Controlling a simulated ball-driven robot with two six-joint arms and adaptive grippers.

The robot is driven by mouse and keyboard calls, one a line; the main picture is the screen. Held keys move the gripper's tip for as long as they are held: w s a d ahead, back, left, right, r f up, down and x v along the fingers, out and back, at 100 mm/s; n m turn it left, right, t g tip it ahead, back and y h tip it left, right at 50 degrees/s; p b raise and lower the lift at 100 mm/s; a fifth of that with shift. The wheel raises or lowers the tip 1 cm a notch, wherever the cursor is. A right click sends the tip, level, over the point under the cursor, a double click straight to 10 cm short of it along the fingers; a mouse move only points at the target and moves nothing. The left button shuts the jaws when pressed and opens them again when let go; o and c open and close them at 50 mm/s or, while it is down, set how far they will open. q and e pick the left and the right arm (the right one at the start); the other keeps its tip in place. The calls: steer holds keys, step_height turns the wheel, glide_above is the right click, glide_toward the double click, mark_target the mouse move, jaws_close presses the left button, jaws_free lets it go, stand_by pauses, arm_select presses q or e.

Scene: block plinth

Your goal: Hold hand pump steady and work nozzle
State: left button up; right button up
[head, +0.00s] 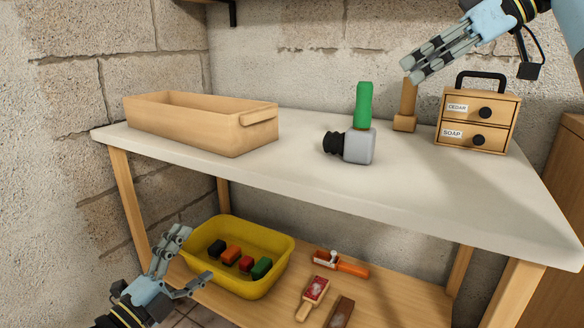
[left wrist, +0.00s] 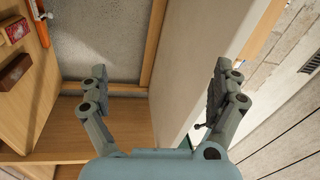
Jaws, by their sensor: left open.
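The hand pump stands on the white table top, with a green upright handle (head: 364,105), a grey body (head: 360,146) and a black nozzle (head: 333,143) pointing left. My left gripper (head: 188,262) is open and empty, low at the left, in front of the table and near the yellow tub. Its two fingers are spread wide in the left wrist view (left wrist: 160,88). My right gripper (head: 409,68) is raised at the upper right, right of the pump and above a wooden post. Its fingers lie close together in this view, and I cannot tell whether they are open.
A wooden tray (head: 190,128) stands on the table (head: 300,175) at left. A wooden post (head: 406,108) and a drawer box (head: 478,118) stand at right. Below, a yellow tub (head: 225,280) holds several blocks. An orange-handled tool (head: 345,265) and brush (head: 313,293) lie on the shelf.

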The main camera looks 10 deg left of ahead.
arm_select(q)
steer(key=s+d+r+m+g+h, duration=0.1)
steer(key=d+r+m+g+h, duration=0.2)
steer(key=r+m+g+h, duration=0.45)
steer(key=s+d+r+m+g+h, duration=0.15)
steer(key=d+r+m+h, duration=0.25)
steer(key=r+m, duration=0.6)
steer(key=d+r+m+g+h, duration=0.3)
steer(key=r+m+g+h, duration=0.3)
steer(key=m, duration=0.5)
steer(key=m+t+y, duration=0.1)
steer(key=t+y, duration=0.2)
steer(key=y, duration=0.5)
glide_toward(354, 126)
steer(key=shift+s+a+f+h, duration=0.1)
steer(key=shift+s+a+h, duration=0.15)
steer(key=shift+s+a, duration=0.2)
steer(key=shift+w+d, duration=0.2)
steer(key=shift+w, duration=0.1)
steer(key=x, duration=1)
